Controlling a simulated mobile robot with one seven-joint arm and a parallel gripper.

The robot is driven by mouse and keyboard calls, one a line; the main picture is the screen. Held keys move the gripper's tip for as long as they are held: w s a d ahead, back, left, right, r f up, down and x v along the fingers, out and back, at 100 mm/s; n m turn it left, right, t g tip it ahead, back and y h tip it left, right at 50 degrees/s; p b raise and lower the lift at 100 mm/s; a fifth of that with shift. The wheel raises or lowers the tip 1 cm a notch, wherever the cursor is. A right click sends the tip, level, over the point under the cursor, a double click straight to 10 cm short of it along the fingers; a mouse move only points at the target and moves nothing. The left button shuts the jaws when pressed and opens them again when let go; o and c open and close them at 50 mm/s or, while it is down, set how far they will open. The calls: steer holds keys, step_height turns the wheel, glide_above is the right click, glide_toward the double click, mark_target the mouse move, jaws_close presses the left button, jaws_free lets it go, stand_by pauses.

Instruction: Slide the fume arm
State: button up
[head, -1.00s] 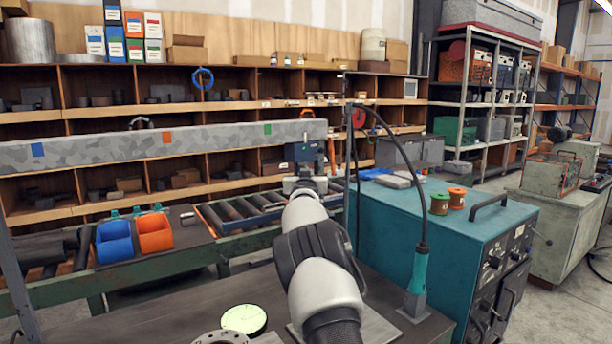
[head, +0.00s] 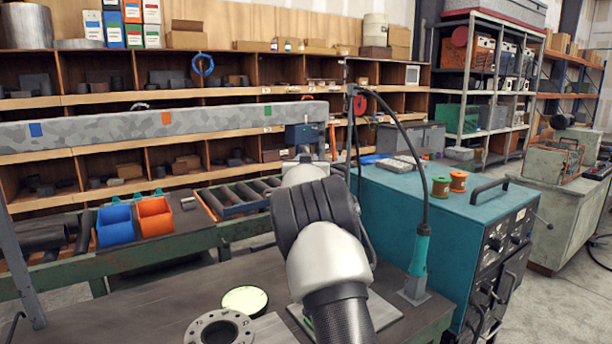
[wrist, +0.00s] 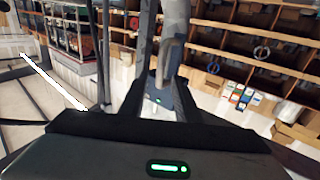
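A long grey mottled rail (head: 110,131) with blue, orange and green marks runs across the head view. A dark blue carriage (head: 304,133) sits at its right end, right of the green mark; I take it for the fume arm's slide. My gripper (head: 304,157) is just below the carriage, mostly hidden by my own arm. In the wrist view, the two fingers of my gripper (wrist: 162,85) reach towards a grey curved handle (wrist: 167,62). The handle appears between or just beyond the tips; I cannot tell whether they grip it.
A teal cabinet (head: 440,215) with spools on top and an upright tool with a curved cable (head: 419,255) stand at right. A roller conveyor (head: 238,197) with blue (head: 115,225) and orange bins (head: 155,216) lies beneath the rail. A pipe flange (head: 218,328) is on the front bench.

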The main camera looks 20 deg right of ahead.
steer(key=b+v, duration=0.1)
steer(key=v, duration=1.2)
steer(key=shift+d, duration=0.1)
steer(key=s+a+r+n+g+y+p, duration=0.1)
steer(key=s+a+r+g+y+p, duration=0.15)
steer(key=s+a, duration=0.55)
steer(key=s+a+r+n+g+y+p, duration=0.15)
steer(key=s+a+y+p, duration=0.25)
steer(key=s, duration=0.7)
steer(key=s+a+f+g+p, duration=0.1)
steer(key=s+a+g, duration=0.1)
steer(key=s, duration=0.7)
steer(key=s+a+f+n+g+p, duration=0.1)
steer(key=s+a+f+g+p, duration=0.1)
steer(key=s, duration=0.7)
steer(key=s+a+f+n+g+p, duration=0.1)
steer(key=s+a+g, duration=0.1)
steer(key=s, duration=0.8)
steer(key=shift+f+g+p, duration=0.35)
steer(key=shift+f+g, duration=0.05)
steer(key=shift+g, duration=0.1)
steer(key=shift+y, duration=0.25)
